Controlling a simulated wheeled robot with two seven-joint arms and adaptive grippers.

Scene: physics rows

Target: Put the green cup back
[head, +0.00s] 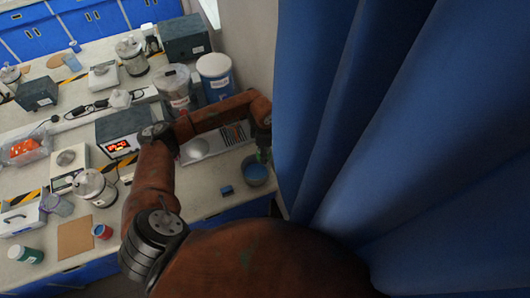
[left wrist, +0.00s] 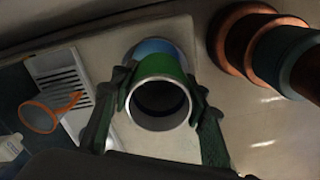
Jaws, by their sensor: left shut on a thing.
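The green cup (left wrist: 160,67) is between the fingers of my left gripper (left wrist: 158,110) in the left wrist view. Its pale rim and dark opening face the camera, and both fingers press its sides. In the head view the left gripper (head: 264,150) is at the right end of the bench, near the blue curtain. Only a small patch of green shows there, and I cannot tell cup from finger. A grey bowl with blue inside (head: 255,174) sits just below it in the picture. A blue round shape (left wrist: 155,46) shows behind the cup. My right gripper is not in view.
A small blue block (head: 227,190) lies left of the bowl. A white tray with dark slots (head: 198,150) lies behind it. The blue curtain (head: 400,100) hangs close on the right. Tubs (head: 215,80), scales and jars crowd the bench farther left and back.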

